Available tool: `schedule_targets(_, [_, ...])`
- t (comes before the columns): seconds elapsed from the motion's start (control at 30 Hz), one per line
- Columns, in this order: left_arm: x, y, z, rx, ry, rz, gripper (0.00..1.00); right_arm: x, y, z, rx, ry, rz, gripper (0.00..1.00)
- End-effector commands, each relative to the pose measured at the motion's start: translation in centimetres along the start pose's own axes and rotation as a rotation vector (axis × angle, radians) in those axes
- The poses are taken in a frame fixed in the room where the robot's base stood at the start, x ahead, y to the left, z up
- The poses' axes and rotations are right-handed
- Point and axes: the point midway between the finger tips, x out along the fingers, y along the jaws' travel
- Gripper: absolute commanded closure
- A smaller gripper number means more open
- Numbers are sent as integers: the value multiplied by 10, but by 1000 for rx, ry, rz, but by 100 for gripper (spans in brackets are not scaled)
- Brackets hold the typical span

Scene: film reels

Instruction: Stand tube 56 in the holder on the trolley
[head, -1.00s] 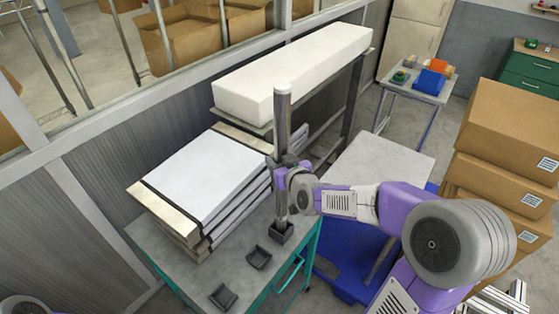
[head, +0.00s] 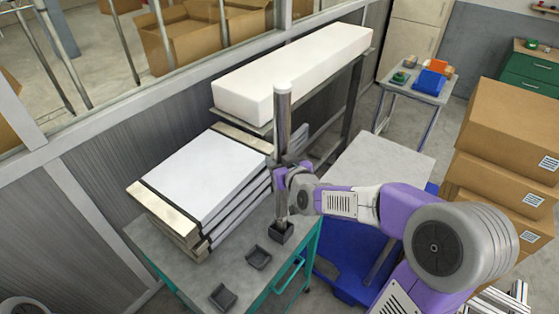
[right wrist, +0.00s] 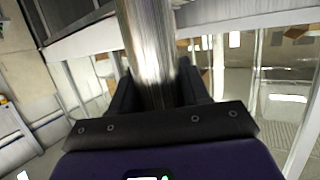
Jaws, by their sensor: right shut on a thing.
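A tall grey metal tube (head: 282,120) stands upright at the right side of the trolley (head: 180,262). No number can be read on it. My right gripper (head: 283,178) is shut around the tube at about mid-height or a little lower. In the right wrist view the tube (right wrist: 148,50) runs between the dark fingers. The tube's lower end meets a small dark square holder (head: 281,233) on the trolley top. It appears to be inside the holder, but I cannot see how deep. My left gripper is not in view.
Two shallow dark trays (head: 258,257) (head: 222,297) lie near the trolley's front edge. A stack of flat white-topped boxes (head: 205,180) fills the trolley's left part. A long white block (head: 295,72) lies on a shelf behind. Cardboard boxes (head: 510,125) stand at right.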

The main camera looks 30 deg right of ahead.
Motion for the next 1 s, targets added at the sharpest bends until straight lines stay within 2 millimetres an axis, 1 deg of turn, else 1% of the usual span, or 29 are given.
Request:
schedule_targets(0.47, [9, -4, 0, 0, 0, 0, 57, 3, 0, 7, 0, 5, 1, 100])
schedule_targets(0.5, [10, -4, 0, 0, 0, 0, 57, 3, 0, 7, -1, 5, 0, 52])
schedule_targets(0.57, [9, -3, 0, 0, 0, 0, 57, 2, 0, 7, 0, 5, 1, 43])
schedule_targets(0.87, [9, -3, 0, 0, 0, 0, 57, 2, 0, 10, 0, -3, 0, 43])
schedule_targets(1.0, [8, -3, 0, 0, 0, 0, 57, -7, 0, 8, 1, -1, 0, 43])
